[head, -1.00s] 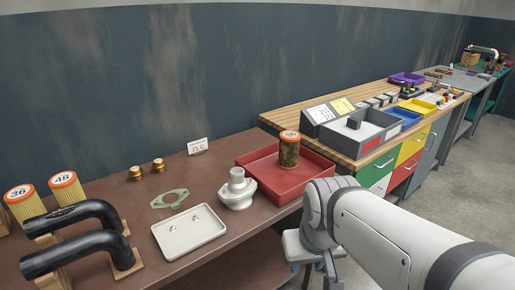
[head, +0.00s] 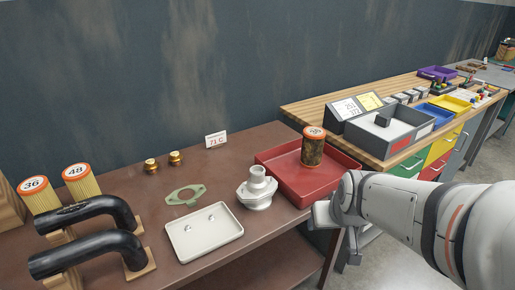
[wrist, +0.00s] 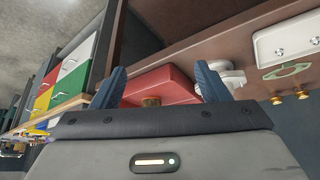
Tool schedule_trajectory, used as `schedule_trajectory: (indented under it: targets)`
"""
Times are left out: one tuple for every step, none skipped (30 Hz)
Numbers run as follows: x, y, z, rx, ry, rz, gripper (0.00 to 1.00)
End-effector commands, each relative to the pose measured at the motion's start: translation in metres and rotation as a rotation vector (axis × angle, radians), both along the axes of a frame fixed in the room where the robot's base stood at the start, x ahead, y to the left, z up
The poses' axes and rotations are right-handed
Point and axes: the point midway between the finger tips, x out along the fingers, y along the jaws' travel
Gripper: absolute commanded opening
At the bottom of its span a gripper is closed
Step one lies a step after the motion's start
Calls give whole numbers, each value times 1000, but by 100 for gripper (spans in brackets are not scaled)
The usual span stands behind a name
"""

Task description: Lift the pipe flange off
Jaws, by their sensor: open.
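The pipe flange (head: 258,177) is a pale grey metal piece with a short upright round neck. It sits on a wider grey housing (head: 256,203) on the brown bench, between the white tray and the red tray. In the wrist view the same grey assembly (wrist: 222,74) shows in part behind a finger. My gripper (wrist: 159,68) is open, with two blue fingers spread and nothing between them. In the head view it hangs at the front edge of the bench, to the right of the flange and apart from it; its fingertips are mostly hidden.
A white tray (head: 204,249) holds two small bolts. A green gasket (head: 186,195) lies behind it. A red tray (head: 284,186) holds an upright filter (head: 313,148). Two black hoses (head: 88,238) stand left, two brass parts (head: 163,162) and a 71 C sign (head: 216,139) behind.

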Motion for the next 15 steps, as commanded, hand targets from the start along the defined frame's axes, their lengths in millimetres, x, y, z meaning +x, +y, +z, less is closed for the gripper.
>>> schedule_trajectory:
  targets:
    - [24, 8, -11, 4, -56, 19, 69]
    - [38, 13, -15, 4, -96, 30, 69]
    - [57, 19, -20, 6, -152, 42, 69]
    - [70, 24, -23, 7, -194, 51, 69]
    - [82, 27, -26, 14, -234, 42, 69]
    - [92, 29, -36, 12, -251, 21, 69]
    - [106, 37, -36, 7, -306, 53, 69]
    - [119, 52, -37, 44, -370, 102, 69]
    - [132, 64, -41, 65, -429, 129, 69]
    - [141, 70, -44, 73, -472, 138, 69]
    - [149, 76, -47, 78, -515, 148, 69]
    - [160, 84, -51, 88, -572, 159, 69]
    - [167, 91, -53, 97, -614, 167, 69]
    - [173, 97, -56, 105, -656, 178, 69]
    - [180, 105, -60, 118, -709, 189, 69]
